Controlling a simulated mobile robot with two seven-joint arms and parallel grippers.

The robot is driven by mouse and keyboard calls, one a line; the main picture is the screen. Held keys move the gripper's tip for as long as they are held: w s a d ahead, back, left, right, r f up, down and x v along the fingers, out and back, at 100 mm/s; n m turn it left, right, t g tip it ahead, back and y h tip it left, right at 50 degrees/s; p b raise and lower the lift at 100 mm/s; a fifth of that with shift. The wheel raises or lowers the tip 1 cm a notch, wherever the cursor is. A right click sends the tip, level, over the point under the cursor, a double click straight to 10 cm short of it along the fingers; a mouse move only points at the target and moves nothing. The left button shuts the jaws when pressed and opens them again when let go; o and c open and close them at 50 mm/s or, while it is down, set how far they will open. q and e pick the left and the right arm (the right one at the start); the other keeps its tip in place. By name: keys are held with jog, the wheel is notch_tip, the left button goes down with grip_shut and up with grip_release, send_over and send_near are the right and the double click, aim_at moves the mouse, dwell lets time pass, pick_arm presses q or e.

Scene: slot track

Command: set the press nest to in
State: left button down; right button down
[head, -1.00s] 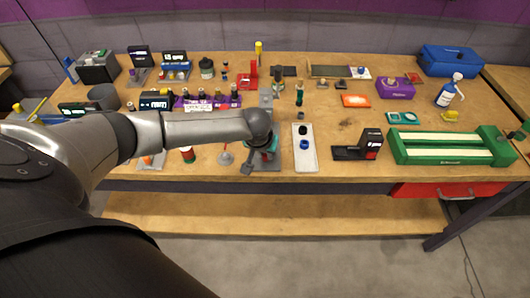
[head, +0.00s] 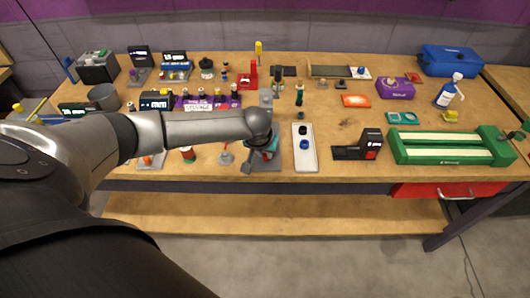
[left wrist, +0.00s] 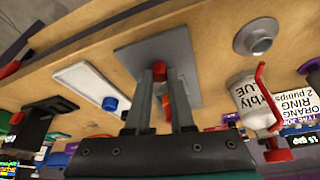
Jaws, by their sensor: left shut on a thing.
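The press is a grey device with a flat base plate (head: 273,163) and an upright grey column (head: 266,98), near the front edge of the bench. Its plate also shows in the left wrist view (left wrist: 190,61). My left gripper (head: 265,153) is over this plate, pointing down, and my own wrist hides much of the press. In the left wrist view the two fingers (left wrist: 160,78) are shut on a small red knob (left wrist: 158,68) above the plate. The nest itself is mostly hidden, so I cannot tell its position. My right gripper is not in view.
A white plate (head: 305,160) with a black and a blue knob lies just right of the press. A small grey round stand (head: 226,157) is close on the left. A black device (head: 370,145) and a green fixture (head: 450,160) stand farther right.

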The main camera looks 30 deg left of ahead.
pick_arm(q)
jog(key=shift+w+a, duration=0.5)
jog(key=shift+w, duration=0.35)
jog(key=shift+w+a, duration=0.5)
jog(key=shift+w, duration=0.35)
jog(key=shift+a+r, duration=0.1)
jog(key=c, duration=0.8)
grip_release()
jog(key=shift+w, duration=0.15)
jog(key=shift+o, duration=0.2)
jog(key=shift+s+r+p, duration=0.25)
jog(key=shift+r+p, duration=0.1)
jog(key=shift+r, duration=0.05)
jog(key=p+v, duration=0.3)
jog(key=v, duration=1.1)
jog(key=shift+s, duration=0.1)
